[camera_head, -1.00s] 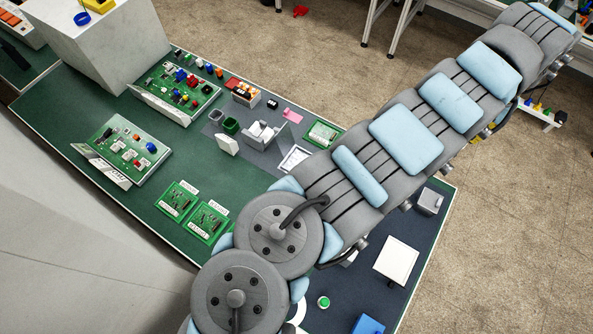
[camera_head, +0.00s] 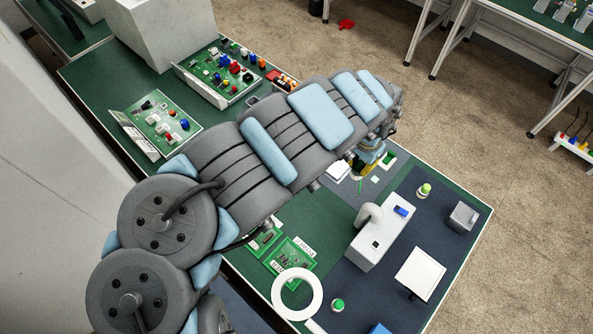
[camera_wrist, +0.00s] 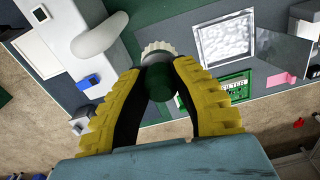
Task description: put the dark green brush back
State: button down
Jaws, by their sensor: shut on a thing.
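The dark green brush (camera_wrist: 160,82) shows in the wrist view as a rounded dark green piece between the yellow fingers of my gripper (camera_wrist: 159,76). My gripper is shut on it. A pale, ridged round piece (camera_wrist: 157,48) sits just beyond the brush; I cannot tell if it is part of it. In the head view, my gripper (camera_head: 367,166) is over the middle of the table, partly hidden by my arm. The brush cannot be made out clearly there.
A white box with a grey curved nozzle (camera_head: 380,235) stands close to my gripper's right. A metal-looking tray (camera_wrist: 228,42), a green FILTER board (camera_wrist: 232,86) and a pink piece (camera_wrist: 281,78) lie nearby.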

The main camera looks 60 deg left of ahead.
jog(key=s+a+f+n+b, duration=0.1)
jog(key=s+a+f, duration=0.45)
jog(key=s, duration=0.35)
jog(key=s+a+f+n+b, duration=0.1)
jog(key=s+a+f+b, duration=0.1)
jog(key=s+a+f, duration=0.35)
jog(key=w+a+f+b, duration=0.1)
jog(key=a+f+b, duration=0.1)
jog(key=a+b, duration=0.2)
jog(key=w+a+f+b, duration=0.1)
jog(key=a+f+b, duration=0.1)
jog(key=a+b, duration=0.2)
jog(key=w+a+f+b, duration=0.1)
jog(key=a+f+b, duration=0.2)
jog(key=a, duration=0.1)
jog(key=shift+w+a+b, duration=0.1)
jog(key=shift+a+b, duration=0.15)
jog(key=shift+b, duration=0.15)
jog(key=shift+a+f, duration=0.25)
jog(key=shift+f, duration=0.05)
jog(key=shift+f+b, duration=0.1)
jog(key=shift+b, duration=0.25)
